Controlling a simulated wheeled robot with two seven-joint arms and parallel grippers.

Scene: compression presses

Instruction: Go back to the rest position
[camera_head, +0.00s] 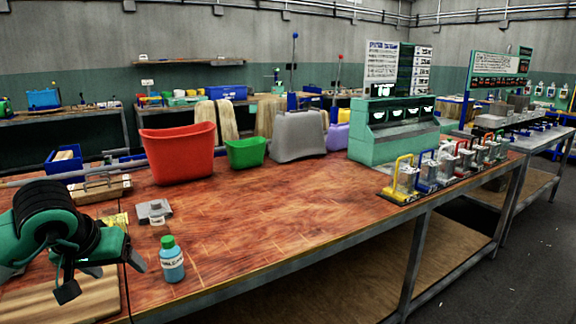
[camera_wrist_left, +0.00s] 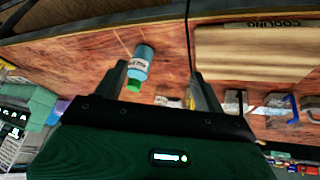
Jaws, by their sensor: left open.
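My left gripper (camera_head: 102,278) is at the lower left of the head view, above the near left part of the table. It is open, and nothing shows held in it. In the left wrist view its two dark fingers (camera_wrist_left: 157,82) stand well apart. A blue bottle with a green cap and white label (camera_head: 172,262) stands upright on the table to the right of the gripper. In the left wrist view the bottle (camera_wrist_left: 142,65) appears close to one finger; I cannot tell the exact gap. My right gripper is not in view.
A wooden board marked COOLING (camera_wrist_left: 255,55) lies under the gripper. A small grey block (camera_head: 154,210) is behind the bottle. Red (camera_head: 178,152), green (camera_head: 246,152) and grey (camera_head: 299,137) bins line the back, with a green press station (camera_head: 390,140) to the right. The middle table is clear.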

